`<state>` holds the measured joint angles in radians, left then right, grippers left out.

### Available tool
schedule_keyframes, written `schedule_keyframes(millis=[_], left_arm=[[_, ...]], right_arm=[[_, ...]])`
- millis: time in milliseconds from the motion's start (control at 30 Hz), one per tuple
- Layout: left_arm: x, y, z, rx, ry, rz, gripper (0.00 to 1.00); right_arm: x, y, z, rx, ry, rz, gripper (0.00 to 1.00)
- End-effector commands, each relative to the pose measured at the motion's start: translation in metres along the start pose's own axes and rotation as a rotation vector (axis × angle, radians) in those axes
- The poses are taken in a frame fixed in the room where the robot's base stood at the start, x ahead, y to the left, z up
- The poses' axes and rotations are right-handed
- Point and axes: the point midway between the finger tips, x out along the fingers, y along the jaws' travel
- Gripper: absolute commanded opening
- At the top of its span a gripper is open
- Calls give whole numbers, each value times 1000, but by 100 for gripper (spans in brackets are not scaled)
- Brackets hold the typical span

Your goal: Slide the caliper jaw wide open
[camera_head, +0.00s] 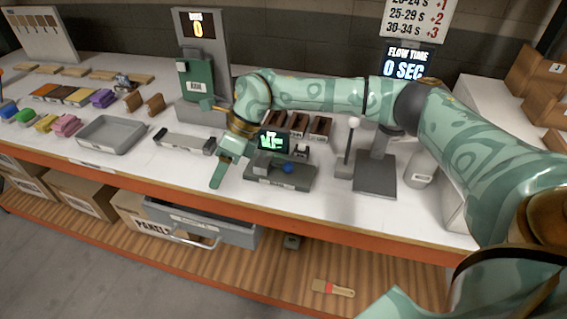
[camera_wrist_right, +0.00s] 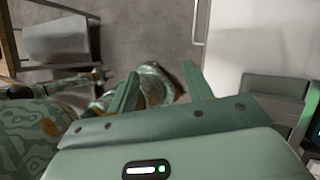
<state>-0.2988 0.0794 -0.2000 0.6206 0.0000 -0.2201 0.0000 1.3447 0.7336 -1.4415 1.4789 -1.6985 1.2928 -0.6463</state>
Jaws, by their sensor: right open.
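The caliper is likely the dark grey low device (camera_head: 282,181) near the front of the bench, with a blue ball knob (camera_head: 287,168) on it and a small screen (camera_head: 273,141) with green marks behind it. My right gripper (camera_head: 222,172) is just left of this device, pointing down near the bench's front edge, apart from the knob. In the right wrist view its two fingers (camera_wrist_right: 160,76) are spread with nothing between them. A grey block (camera_wrist_right: 275,97), perhaps the same device, shows at the right there. My left gripper is not seen.
A grey strip-like tool (camera_head: 185,141) and an empty grey tray (camera_head: 112,133) lie to the left. A lever with a white ball (camera_head: 353,122) and a dark stand (camera_head: 375,176) stand to the right. A drawer (camera_head: 205,225) is pulled out below the bench.

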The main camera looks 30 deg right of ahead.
Motion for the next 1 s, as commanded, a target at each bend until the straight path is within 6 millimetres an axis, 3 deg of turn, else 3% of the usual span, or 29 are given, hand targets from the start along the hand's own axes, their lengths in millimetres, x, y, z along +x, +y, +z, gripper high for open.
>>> schedule_keyframes(millis=[33, 100, 200, 333, 467, 1000], left_arm=[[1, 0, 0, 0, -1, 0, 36], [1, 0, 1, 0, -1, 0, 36], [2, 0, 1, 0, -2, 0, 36], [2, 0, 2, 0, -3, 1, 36], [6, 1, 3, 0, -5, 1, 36], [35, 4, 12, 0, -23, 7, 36]], right_arm=[[-37, -29, -17, 9, 105, -103, 50], [-83, -58, -43, 52, 242, -215, 50], [-134, -80, -70, 126, 365, -319, 50], [-163, -89, -86, 184, 429, -372, 50], [-154, -94, -94, 191, 440, -376, 50], [-48, -132, -149, 189, 436, -372, 50]])
